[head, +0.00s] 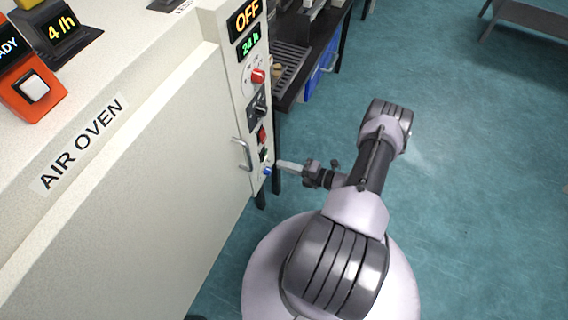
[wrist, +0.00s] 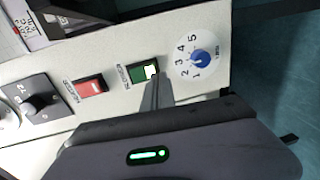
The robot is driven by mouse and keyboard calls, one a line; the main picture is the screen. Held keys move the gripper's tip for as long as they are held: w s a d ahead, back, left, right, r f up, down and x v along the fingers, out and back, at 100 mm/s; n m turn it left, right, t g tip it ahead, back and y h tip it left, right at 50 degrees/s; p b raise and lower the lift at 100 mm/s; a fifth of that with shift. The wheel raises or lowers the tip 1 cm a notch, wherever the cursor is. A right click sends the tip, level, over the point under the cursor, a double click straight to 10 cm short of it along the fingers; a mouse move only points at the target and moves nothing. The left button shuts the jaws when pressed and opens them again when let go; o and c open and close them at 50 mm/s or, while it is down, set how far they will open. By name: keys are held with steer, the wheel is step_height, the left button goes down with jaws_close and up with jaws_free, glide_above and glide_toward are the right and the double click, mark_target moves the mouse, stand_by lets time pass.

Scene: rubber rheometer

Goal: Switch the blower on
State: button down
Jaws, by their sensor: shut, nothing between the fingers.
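The air oven (head: 150,190) has a control panel on its right edge. A green rocker switch (wrist: 138,74) with a bright white end sits between a red rocker switch (wrist: 90,87) and a blue knob (wrist: 200,60) with a 1 to 5 scale. The switch labels are too small to read surely. My gripper (wrist: 157,84) is shut and empty, its fingertips at the green switch's edge; whether they touch it I cannot tell. In the head view my gripper (head: 284,166) reaches the lower panel from the right, near the blue knob. The panel's top display (head: 244,15) reads OFF.
A door handle (head: 242,154) sticks out left of the switches. Above them are a black knob (head: 259,107) and a red knob (head: 258,76). A dark bench (head: 318,50) with a blue bin (head: 322,76) stands behind the oven. The floor to the right is open.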

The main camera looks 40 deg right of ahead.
steer(key=s+d+f+p, duration=0.1)
steer(key=s+d, duration=0.3)
steer(key=s, duration=0.5)
steer(key=shift+f, duration=0.15)
